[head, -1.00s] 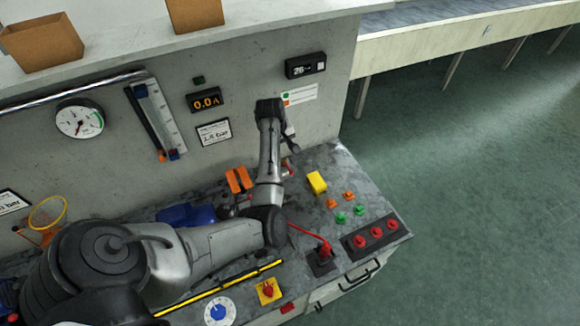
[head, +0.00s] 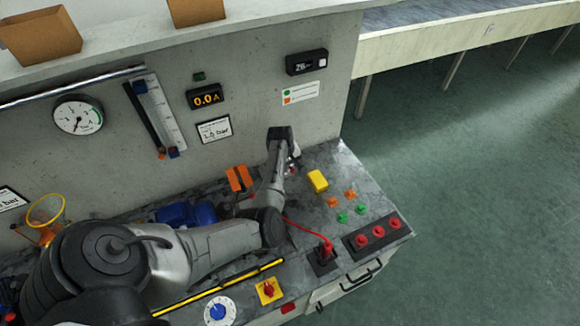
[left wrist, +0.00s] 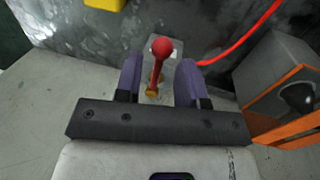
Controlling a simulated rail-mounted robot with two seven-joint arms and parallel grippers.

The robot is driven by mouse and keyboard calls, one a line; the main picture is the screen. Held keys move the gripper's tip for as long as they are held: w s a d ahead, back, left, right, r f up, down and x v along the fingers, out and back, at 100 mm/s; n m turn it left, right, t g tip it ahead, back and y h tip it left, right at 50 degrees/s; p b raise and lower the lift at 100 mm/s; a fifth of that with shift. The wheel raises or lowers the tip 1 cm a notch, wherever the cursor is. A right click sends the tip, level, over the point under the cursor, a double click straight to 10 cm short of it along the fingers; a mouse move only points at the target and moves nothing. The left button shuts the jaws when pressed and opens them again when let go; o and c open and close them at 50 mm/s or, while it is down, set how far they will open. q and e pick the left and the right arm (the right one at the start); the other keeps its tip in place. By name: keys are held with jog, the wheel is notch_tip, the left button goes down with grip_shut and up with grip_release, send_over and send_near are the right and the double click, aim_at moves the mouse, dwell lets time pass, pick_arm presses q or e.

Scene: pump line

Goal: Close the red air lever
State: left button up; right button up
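The red air lever (left wrist: 157,68) shows in the left wrist view, with a round red knob on a thin red stem and a brass-coloured base on a grey plate. My left gripper (left wrist: 160,72) is open, with one purple finger on each side of the lever. I see gaps between the fingers and the stem; the gripper is not clamped on it. In the head view my left gripper (head: 292,163) is low over the back of the bench near the wall, and my arm mostly hides the lever there. My right gripper is not in view.
A yellow block (head: 317,181) stands right of the gripper. An orange-and-black part (head: 239,178) stands left of it. A red cable runs to a black socket box (head: 322,258). Green and orange buttons and a red-knob panel (head: 377,235) lie to the right.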

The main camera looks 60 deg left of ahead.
pick_arm(q)
jog(key=shift+f, duration=0.35)
grip_shut()
dwell(0.3)
